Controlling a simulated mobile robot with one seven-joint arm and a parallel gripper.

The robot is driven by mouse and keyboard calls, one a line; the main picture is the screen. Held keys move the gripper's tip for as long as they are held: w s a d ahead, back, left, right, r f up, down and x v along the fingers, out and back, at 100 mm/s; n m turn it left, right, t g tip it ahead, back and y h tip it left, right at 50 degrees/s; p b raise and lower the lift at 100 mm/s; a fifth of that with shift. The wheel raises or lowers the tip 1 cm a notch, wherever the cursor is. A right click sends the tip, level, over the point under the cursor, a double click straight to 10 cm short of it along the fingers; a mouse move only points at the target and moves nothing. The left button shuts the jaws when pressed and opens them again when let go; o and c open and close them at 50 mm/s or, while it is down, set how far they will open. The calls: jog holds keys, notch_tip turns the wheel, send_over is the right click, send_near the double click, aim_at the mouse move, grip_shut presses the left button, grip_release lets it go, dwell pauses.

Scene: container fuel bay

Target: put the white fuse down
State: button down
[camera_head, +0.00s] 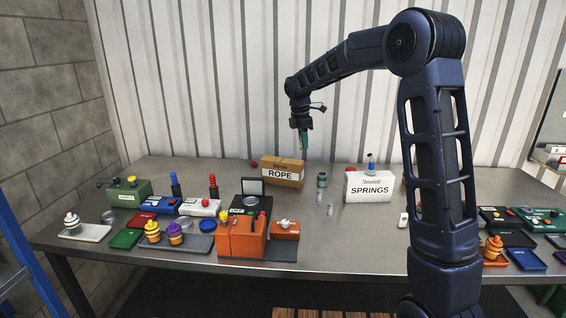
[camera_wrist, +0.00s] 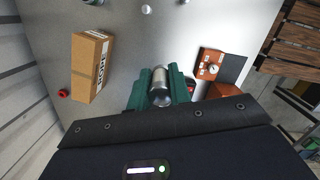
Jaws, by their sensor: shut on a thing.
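The white fuse (camera_wrist: 160,84), a small pale cylinder with a metallic grey end, is between the green fingers of my gripper (camera_wrist: 160,88) in the wrist view. My gripper is shut on it. In the head view my gripper (camera_head: 304,141) hangs with its fingers pointing down, well above the grey table (camera_head: 350,225), over the area behind the ROPE box. The fuse cannot be made out in the head view.
Coloured trays and devices crowd the left; the front middle is clear.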

notch_tip(320, 180, up, 6)
jog(key=m, duration=0.1)
send_over(289, 163)
jog(key=f, duration=2)
jog(key=shift+w+a, duration=0.15)
jog(key=shift+a, duration=0.05)
jog(key=shift+f, duration=0.15)
jog(key=c, duration=1.3)
grip_release()
jog(key=r, duration=0.8)
jog(key=a+r, duration=0.1)
jog(key=r, duration=0.3)
jog(key=shift+s+a+r, duration=0.1)
jog(key=shift+s+r, duration=0.05)
jog(key=shift+s, duration=0.1)
